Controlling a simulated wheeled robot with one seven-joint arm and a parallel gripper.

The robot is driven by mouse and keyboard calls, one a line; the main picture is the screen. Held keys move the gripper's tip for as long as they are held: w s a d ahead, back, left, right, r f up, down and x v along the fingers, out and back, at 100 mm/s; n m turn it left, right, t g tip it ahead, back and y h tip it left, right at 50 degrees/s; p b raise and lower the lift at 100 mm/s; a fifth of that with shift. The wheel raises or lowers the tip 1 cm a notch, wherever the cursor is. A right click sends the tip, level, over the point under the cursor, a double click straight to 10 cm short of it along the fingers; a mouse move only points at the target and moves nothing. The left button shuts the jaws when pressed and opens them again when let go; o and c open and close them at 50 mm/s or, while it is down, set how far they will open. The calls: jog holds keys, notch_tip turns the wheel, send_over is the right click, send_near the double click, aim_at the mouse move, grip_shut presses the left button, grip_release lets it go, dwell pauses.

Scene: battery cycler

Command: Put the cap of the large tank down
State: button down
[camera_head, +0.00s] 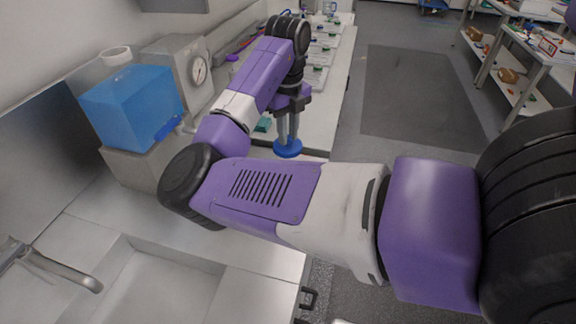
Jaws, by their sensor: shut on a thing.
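My gripper (288,138) points down near the front edge of the bench, right of the blue tank. Its two grey fingers are shut on a round blue cap (287,149). The cap is at or just above the bench top near its front edge; I cannot tell whether it touches. The large tank (132,103) is a translucent blue box on a grey block at the left. Its white round neck (116,56) stands up on top with no cap on it. A blue tap (168,128) shows on the tank's side.
A grey device with a dial (198,72) stands behind the tank. A small green item (263,124) lies left of the cap. Several small containers line the bench (338,70) further back. A sink (160,285) and faucet (50,262) are at the lower left.

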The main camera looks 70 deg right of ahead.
notch_tip(320, 180, down, 12)
jog(key=shift+r+p, duration=0.15)
jog(key=shift+p, duration=0.4)
jog(key=c, duration=1.3)
grip_release()
jog(key=shift+o, duration=0.2)
